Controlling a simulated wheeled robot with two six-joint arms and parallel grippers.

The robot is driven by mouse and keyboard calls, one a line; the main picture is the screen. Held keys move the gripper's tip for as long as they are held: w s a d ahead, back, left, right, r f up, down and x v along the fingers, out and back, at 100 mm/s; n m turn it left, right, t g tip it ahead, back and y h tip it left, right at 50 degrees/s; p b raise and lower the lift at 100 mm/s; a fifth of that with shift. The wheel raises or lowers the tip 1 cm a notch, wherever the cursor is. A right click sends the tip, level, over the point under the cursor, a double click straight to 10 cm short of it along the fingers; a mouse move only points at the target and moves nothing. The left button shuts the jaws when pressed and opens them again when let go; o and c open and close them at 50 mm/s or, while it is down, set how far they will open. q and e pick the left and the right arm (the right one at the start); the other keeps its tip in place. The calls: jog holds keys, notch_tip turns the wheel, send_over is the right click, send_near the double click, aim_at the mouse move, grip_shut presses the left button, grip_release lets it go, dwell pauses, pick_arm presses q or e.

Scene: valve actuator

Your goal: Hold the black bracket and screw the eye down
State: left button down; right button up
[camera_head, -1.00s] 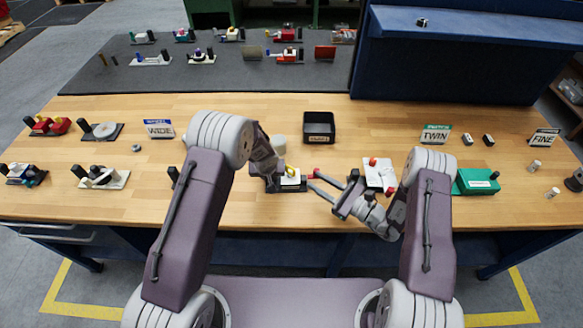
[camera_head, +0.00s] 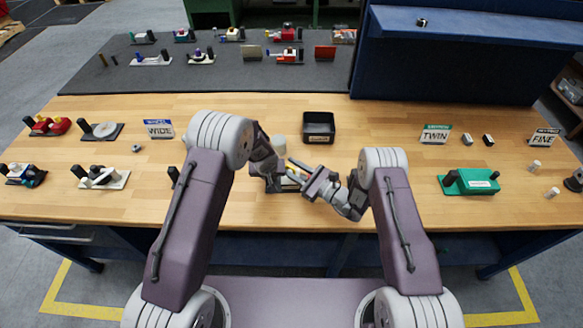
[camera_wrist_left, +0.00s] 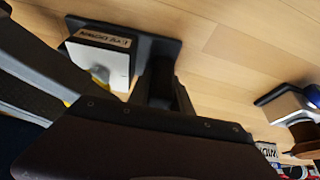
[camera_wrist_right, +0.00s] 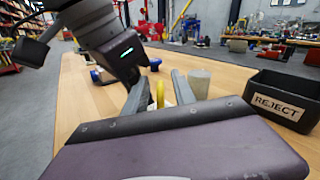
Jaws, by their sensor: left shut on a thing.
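The eye fixture has a dark base (camera_wrist_left: 165,48) and a white block (camera_wrist_left: 100,62) with a label, seen in the left wrist view. My left gripper (camera_head: 270,180) is shut on the black bracket (camera_wrist_left: 156,76), which stands at the block's side; its own fingers partly hide the grip. The yellow eye (camera_wrist_right: 160,94) shows upright in the right wrist view. My right gripper (camera_wrist_right: 160,84) is open, with its fingers on either side of the eye; I cannot tell whether they touch it.
A black REJECT bin (camera_head: 319,127) stands behind the fixture. A pale cylinder (camera_wrist_right: 198,82) stands close behind the eye. A green fixture (camera_head: 470,182) sits to the right, and several other fixtures are at the left. The bench between is clear.

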grip_shut()
jog(key=shift+a+m+t+h, duration=0.1)
jog(key=shift+m+t+h, duration=1)
jog(key=shift+t+h, duration=0.15)
jog(key=shift+m+t+h, duration=0.4)
jog(key=shift+t+h, duration=0.15)
grip_release()
